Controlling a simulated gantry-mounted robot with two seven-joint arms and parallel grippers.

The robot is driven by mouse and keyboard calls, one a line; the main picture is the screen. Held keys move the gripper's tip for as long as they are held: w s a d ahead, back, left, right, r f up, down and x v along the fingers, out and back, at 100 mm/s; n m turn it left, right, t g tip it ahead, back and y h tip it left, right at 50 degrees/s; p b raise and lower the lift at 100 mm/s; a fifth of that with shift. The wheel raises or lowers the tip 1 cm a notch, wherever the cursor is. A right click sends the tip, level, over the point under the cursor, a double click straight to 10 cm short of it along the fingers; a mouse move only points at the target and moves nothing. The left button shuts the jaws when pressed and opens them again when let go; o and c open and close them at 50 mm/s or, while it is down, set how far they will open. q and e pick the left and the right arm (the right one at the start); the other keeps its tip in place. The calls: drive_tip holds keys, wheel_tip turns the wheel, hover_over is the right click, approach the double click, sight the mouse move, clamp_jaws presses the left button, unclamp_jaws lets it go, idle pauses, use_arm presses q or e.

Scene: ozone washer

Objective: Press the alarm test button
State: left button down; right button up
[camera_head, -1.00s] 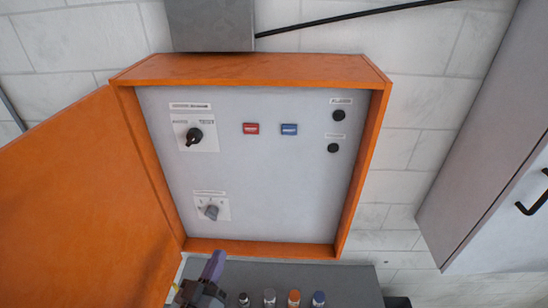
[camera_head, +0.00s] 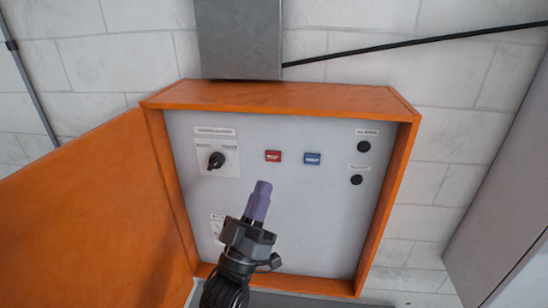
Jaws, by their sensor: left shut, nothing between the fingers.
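An open orange control box holds a pale grey panel (camera_head: 300,230). At its upper right are two round black buttons, an upper one (camera_head: 364,146) and a lower one (camera_head: 356,180), each under a small label too blurred to read surely. A red button (camera_head: 273,156) and a blue button (camera_head: 312,158) sit near the panel's upper middle. I cannot tell for sure which is the alarm test button. My left gripper (camera_head: 261,188) is shut and empty, with its purple fingertips up in front of the panel, below the red button. It hides part of the lower left panel. My right gripper is not in view.
A black rotary switch (camera_head: 216,160) is at the panel's upper left. The orange door (camera_head: 90,215) stands open on the left. A grey box (camera_head: 238,40) and black cable (camera_head: 400,47) are above. A pale cabinet (camera_head: 510,200) is at the right.

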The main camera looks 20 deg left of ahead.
sight(274, 156)
use_arm(q)
drive_tip(key=w, duration=0.3)
drive_tip(key=w+a, duration=0.1)
drive_tip(key=w, duration=0.1)
drive_tip(key=w+b, duration=0.1)
drive_tip(key=w, duration=0.2)
drive_tip(key=shift+w+a, duration=0.3)
drive_tip(key=shift+a, duration=0.1)
idle(0.5)
idle(0.8)
idle(0.8)
drive_tip(key=shift+w, duration=0.1)
drive_tip(key=shift+w+a, duration=0.1)
drive_tip(key=shift+w, duration=0.2)
